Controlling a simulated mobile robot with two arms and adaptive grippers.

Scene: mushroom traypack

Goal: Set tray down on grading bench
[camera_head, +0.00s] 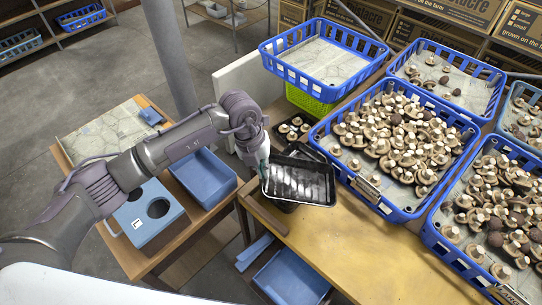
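A shallow black tray (300,184) is tilted slightly, above the near-left part of the yellow wooden bench (350,255). My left gripper (264,160) reaches in from the left and is shut on the tray's left rim; its fingertips are partly hidden there. More black trays (302,150) show behind and under the held tray, and I cannot tell whether it touches them. The held tray looks empty, with pale reflections on its floor. My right gripper is not in view.
A blue crate of mushrooms (325,150) stands just right of the tray, with more crates further right. An empty-looking blue crate (268,62) stands behind on a green one (303,98). A lower table (70,148) holds blue bins at left. The bench front is clear.

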